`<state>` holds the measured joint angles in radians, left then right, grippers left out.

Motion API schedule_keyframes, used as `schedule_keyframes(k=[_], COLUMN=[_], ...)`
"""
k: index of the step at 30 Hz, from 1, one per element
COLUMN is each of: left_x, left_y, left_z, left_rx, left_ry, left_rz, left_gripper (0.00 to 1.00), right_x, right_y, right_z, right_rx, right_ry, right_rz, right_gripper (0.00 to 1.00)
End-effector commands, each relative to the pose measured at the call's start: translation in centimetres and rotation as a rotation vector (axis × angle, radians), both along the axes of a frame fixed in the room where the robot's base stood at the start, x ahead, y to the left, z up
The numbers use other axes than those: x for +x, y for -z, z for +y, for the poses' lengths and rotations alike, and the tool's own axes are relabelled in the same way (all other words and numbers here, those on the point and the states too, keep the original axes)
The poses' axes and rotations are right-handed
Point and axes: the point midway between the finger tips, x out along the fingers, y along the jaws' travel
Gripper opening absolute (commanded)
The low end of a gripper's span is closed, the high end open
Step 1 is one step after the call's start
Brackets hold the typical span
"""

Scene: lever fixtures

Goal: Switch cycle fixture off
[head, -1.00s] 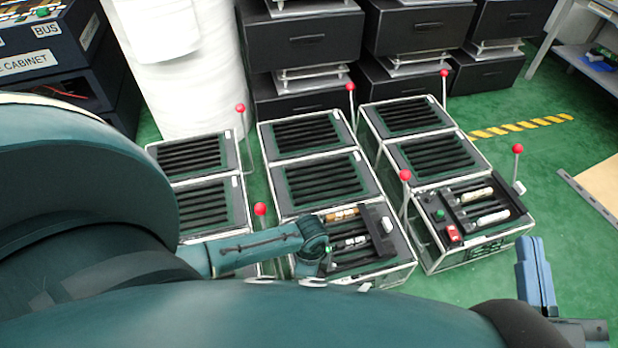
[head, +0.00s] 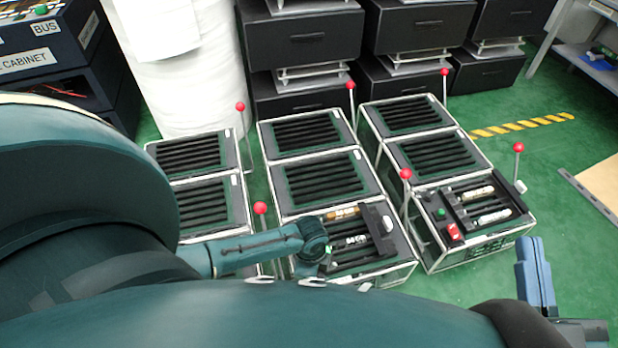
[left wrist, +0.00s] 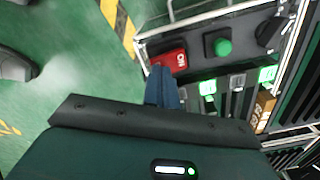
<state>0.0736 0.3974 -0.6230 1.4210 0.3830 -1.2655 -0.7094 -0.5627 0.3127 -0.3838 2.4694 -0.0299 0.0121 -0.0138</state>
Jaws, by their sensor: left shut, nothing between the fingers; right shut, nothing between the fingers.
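In the left wrist view my left gripper (left wrist: 162,86) is shut and empty. Its blue fingertips are at the lower edge of a red rocker switch (left wrist: 168,60) marked ON; I cannot tell whether they touch it. A green button (left wrist: 222,46) and a black knob (left wrist: 270,32) lie to the right of the switch. Green lamps (left wrist: 207,87) glow below. This panel appears to be on the front middle fixture (head: 390,272) in the head view, where my left arm hides its switch and my left fingers. My right gripper (head: 536,275) is shut and empty at lower right.
The right front fixture (head: 480,255) has its own red switch (head: 453,231) and green button (head: 439,213). Several upright levers with red knobs (head: 405,174) stand beside the fixtures.

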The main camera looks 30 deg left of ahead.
Motion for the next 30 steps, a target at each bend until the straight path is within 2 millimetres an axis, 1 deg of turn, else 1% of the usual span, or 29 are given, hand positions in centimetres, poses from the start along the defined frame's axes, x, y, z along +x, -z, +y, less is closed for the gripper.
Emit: schedule_keyframes(k=[20,23,30], left_x=[0.0,0.0,-0.1], left_y=[0.9,1.0,1.0], left_z=[0.0,0.0,0.0], left_rx=[0.0,0.0,0.0], left_ry=[0.0,0.0,0.0], left_rz=[0.0,0.0,0.001], left_gripper=[0.0,0.0,0.0], right_x=[0.0,0.1,0.5], right_y=[0.5,0.1,-1.7], right_z=[0.0,0.0,-0.2], right_rx=[0.0,-0.002,-0.009], right_ry=[0.0,0.0,-0.001], right_rz=[-0.001,-0.018,-0.099], right_gripper=[0.0,0.0,0.0])
